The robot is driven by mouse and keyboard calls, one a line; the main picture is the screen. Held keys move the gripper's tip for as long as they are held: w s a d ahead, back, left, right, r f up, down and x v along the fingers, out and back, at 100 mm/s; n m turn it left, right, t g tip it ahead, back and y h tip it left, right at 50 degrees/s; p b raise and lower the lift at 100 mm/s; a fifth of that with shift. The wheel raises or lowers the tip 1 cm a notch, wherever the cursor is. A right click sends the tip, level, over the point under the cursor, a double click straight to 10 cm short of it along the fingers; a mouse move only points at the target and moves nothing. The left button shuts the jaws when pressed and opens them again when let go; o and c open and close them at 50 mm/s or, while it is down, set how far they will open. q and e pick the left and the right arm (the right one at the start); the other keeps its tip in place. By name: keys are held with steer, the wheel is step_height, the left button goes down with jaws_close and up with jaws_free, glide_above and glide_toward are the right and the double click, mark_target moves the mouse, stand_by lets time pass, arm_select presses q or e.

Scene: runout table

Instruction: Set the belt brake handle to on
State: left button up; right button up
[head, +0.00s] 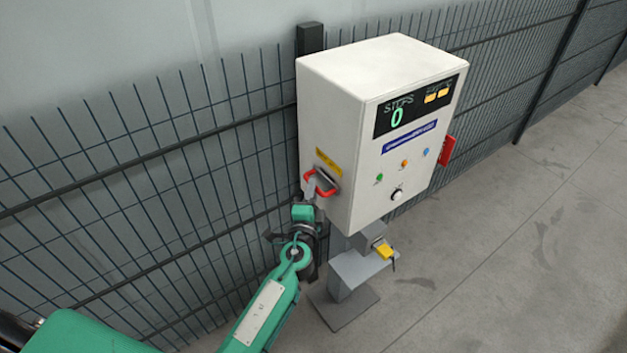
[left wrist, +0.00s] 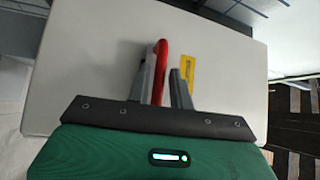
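The red brake handle (head: 326,192) sits on the left side of a pale control box (head: 332,100), below a yellow label (head: 328,161). My left gripper (head: 316,186) is at this handle, its fingers partly hidden in the head view. In the left wrist view, the red handle (left wrist: 160,62) stands between my two grey gripper fingers (left wrist: 164,85). It lies close to the left finger, with a narrow gap to the right one. The gripper looks open around it. The handle's position marking cannot be read. My right gripper is not in view.
The box front has a display (head: 420,105) showing a green 0, small coloured buttons and a knob (head: 397,196). A red part (head: 446,150) is on its right side. A grey stand (head: 350,272) is below. A wire fence (head: 150,180) runs behind. Floor at right is clear.

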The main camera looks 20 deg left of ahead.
arm_select(q)
steer(key=shift+w+a+r, duration=0.15)
steer(key=shift+w, duration=1)
jaws_close()
steer(key=s+a, duration=0.1)
steer(key=s, duration=0.1)
steer(key=s+a+b, duration=0.1)
steer(key=s+a, duration=0.1)
steer(key=shift+a, duration=0.15)
steer(key=shift+s, duration=0.1)
jaws_free()
steer(key=shift+s+a, duration=0.1)
steer(key=shift+s, duration=0.05)
